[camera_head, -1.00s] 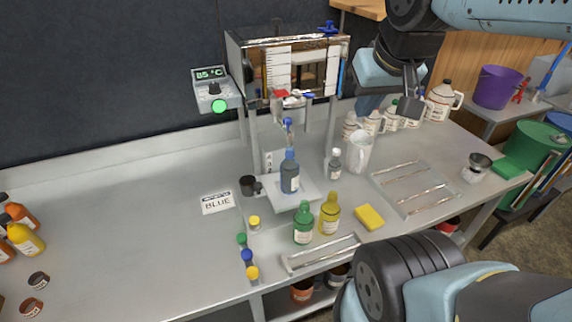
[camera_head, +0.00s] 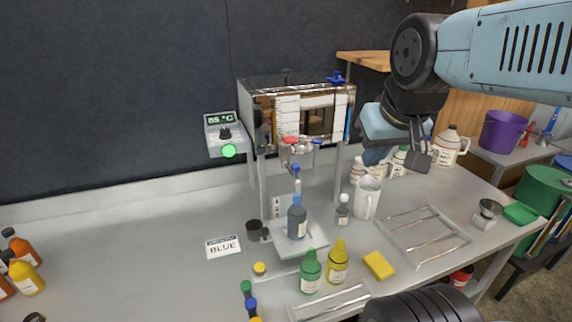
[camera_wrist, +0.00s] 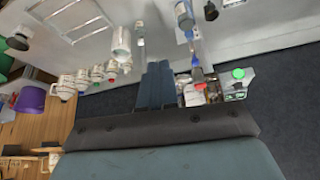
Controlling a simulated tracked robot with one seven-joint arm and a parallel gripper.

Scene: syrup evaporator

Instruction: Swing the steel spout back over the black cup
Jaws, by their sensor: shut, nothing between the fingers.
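The evaporator tank (camera_head: 300,115) stands on legs at the back of the bench. Below its red and blue valve handles, a small steel spout (camera_head: 297,185) with a blue part hangs over a blue bottle (camera_head: 297,222) on a pale platform. The black cup (camera_head: 254,230) stands left of that bottle, apart from it; the spout is not over the cup. My gripper (camera_head: 418,160) is right of the tank, well away from the spout. In the wrist view my gripper (camera_wrist: 157,85) is shut and empty; the blue bottle (camera_wrist: 184,15) shows there too.
A white pitcher (camera_head: 367,199) and a small bottle (camera_head: 342,210) stand right of the platform. Green (camera_head: 310,273) and yellow (camera_head: 337,264) bottles stand in front. A control box (camera_head: 226,137) reads about 85 °C. The bench's left middle is clear.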

